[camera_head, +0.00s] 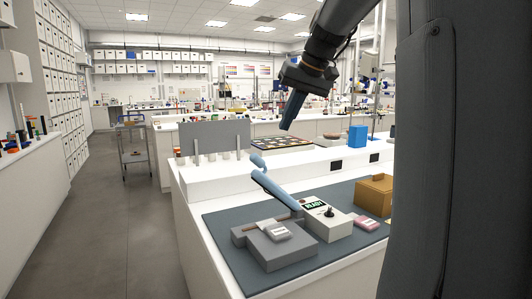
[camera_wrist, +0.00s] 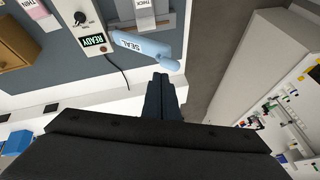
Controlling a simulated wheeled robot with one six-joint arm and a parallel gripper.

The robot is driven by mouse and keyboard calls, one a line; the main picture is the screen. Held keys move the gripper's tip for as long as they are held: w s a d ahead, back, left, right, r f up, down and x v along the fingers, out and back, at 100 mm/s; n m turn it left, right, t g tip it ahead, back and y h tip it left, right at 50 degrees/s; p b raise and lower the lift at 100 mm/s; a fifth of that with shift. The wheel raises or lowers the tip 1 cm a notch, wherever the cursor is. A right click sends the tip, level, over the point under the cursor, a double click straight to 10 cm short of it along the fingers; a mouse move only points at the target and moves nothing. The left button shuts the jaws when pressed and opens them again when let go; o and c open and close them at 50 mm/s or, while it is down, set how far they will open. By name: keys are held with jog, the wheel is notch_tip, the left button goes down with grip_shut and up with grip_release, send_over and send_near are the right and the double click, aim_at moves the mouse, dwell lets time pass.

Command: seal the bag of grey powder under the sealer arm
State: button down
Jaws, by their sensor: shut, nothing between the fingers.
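The sealer (camera_head: 262,251) is a grey block on the blue-grey mat. Its light-blue arm (camera_head: 276,188) is raised and tilted, with a rounded handle at the upper end. The arm, marked SEAL (camera_wrist: 145,46), also shows in the wrist view. A small grey bag with a white label (camera_head: 278,230) lies on top of the sealer block; in the wrist view its label (camera_wrist: 148,3) seems to read THICK. A white control box (camera_head: 325,221) with a dial shows READY. My gripper (camera_head: 286,126) is shut and empty, high above the bench, apart from the sealer; its fingers (camera_wrist: 160,84) point toward the handle side.
A pink packet (camera_head: 367,224), labelled THIN in the wrist view, lies right of the control box. A brown box (camera_head: 374,193) stands behind it. A blue block (camera_head: 357,138) and a grey upright panel (camera_head: 215,136) stand on the raised white ledge. A cable runs from the control box.

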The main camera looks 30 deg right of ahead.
jog(key=w+a+r+p+x, duration=0.1)
jog(key=p+x, duration=0.3)
jog(key=x, duration=0.7)
jog(key=shift+w+a+f, duration=0.2)
jog(key=shift+w, duration=0.1)
